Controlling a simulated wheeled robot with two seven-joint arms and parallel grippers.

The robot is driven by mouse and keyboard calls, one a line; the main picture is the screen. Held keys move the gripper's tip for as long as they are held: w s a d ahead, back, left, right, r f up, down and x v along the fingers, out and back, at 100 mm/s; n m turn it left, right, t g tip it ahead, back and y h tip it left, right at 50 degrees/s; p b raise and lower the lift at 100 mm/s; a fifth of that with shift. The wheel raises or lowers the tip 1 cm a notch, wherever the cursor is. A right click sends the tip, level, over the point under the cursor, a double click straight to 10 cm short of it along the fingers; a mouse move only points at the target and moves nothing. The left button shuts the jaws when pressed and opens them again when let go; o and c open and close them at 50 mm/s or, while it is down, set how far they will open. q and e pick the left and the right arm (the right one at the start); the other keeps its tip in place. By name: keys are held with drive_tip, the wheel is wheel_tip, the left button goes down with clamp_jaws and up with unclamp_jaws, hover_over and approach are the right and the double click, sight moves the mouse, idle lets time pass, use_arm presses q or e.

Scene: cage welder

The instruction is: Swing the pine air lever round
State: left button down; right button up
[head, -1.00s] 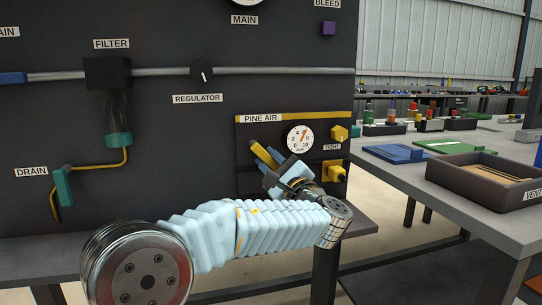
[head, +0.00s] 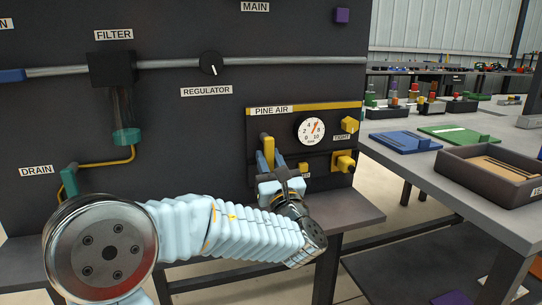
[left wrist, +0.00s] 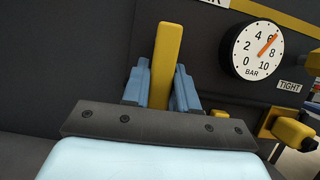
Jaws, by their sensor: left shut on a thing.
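The pine air lever is a yellow bar (head: 268,148) on the dark panel under the PINE AIR label, left of the gauge. It stands near upright in the head view. In the left wrist view the lever (left wrist: 167,60) rises between the two blue fingers. My left gripper (head: 267,170) is shut on it from below, its tip sticking out above the fingers. The lever's pivot is hidden behind my gripper. The white round gauge (head: 311,130) has a red needle pointing up and right, near 6. My right gripper is not in view.
A yellow knob (head: 349,125) above the TIGHT label and a yellow fitting (head: 344,162) sit right of the lever. A regulator knob (head: 211,63) and filter (head: 111,70) are further left. A grey table with a brown tray (head: 490,172) stands at right.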

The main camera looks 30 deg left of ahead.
use_arm(q)
drive_tip(key=shift+f+m, duration=0.15)
drive_tip(key=shift+m, duration=0.15)
drive_tip(key=c, duration=1)
unclamp_jaws()
drive_tip(key=shift+o, duration=0.2)
drive_tip(key=b+v, duration=0.2)
drive_tip(key=v, duration=1.1)
drive_tip(key=shift+s+d, duration=0.25)
drive_tip(key=shift+s, duration=0.15)
